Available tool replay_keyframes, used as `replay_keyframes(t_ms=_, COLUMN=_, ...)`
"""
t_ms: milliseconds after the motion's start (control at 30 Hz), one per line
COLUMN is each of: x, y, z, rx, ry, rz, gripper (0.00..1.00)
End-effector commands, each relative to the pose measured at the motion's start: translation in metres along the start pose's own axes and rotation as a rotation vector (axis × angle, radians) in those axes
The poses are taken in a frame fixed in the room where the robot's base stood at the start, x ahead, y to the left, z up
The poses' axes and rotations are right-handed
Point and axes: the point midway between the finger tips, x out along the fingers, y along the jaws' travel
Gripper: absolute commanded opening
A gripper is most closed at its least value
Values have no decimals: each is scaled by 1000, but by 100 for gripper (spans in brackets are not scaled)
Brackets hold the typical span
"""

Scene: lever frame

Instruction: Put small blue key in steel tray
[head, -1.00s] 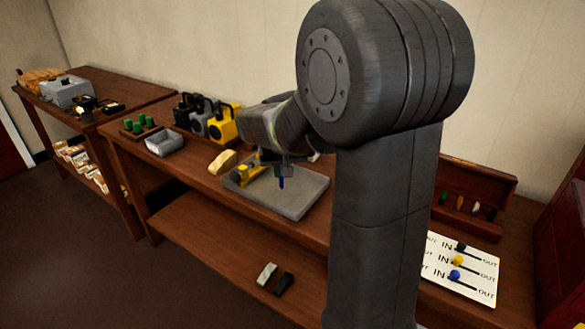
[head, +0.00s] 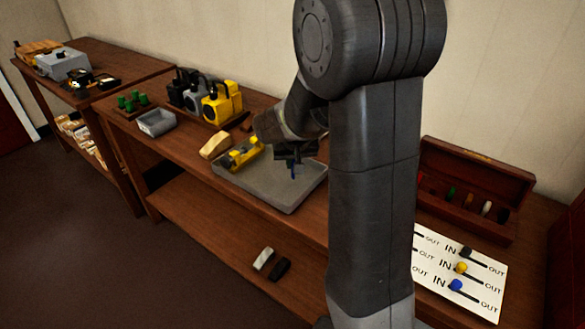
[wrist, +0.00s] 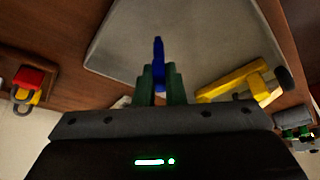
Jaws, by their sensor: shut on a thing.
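The small blue key (head: 293,173) is held by my gripper (head: 294,161), pointing down over the right part of a wide grey tray (head: 262,188). In the wrist view the blue key (wrist: 158,52) sticks out between the two greenish fingers of my gripper (wrist: 159,72), which are shut on it. The grey tray (wrist: 215,38) lies beyond it there. I cannot tell the exact gap between key and tray floor. A yellow tool-like object (head: 240,155) is at the tray's left back side; it also shows in the wrist view (wrist: 235,80).
A smaller grey open bin (head: 156,123) stands farther left on the bench. A tan block (head: 215,145) is beside the tray. Yellow, grey and black cases (head: 222,103) stand behind. A white IN/OUT lever board (head: 470,275) and an open wooden box (head: 470,190) are at right.

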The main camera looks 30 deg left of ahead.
Motion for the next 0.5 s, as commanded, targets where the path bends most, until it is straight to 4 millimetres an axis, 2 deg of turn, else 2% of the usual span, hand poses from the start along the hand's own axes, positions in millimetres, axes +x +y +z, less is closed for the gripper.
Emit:
replay_keyframes(t_ms=133, x=19, y=0, z=8, rx=1, ry=-3, rz=1, gripper=0)
replay_keyframes(t_ms=500, x=24, y=0, z=10, rx=1, ry=-1, rz=0, gripper=0)
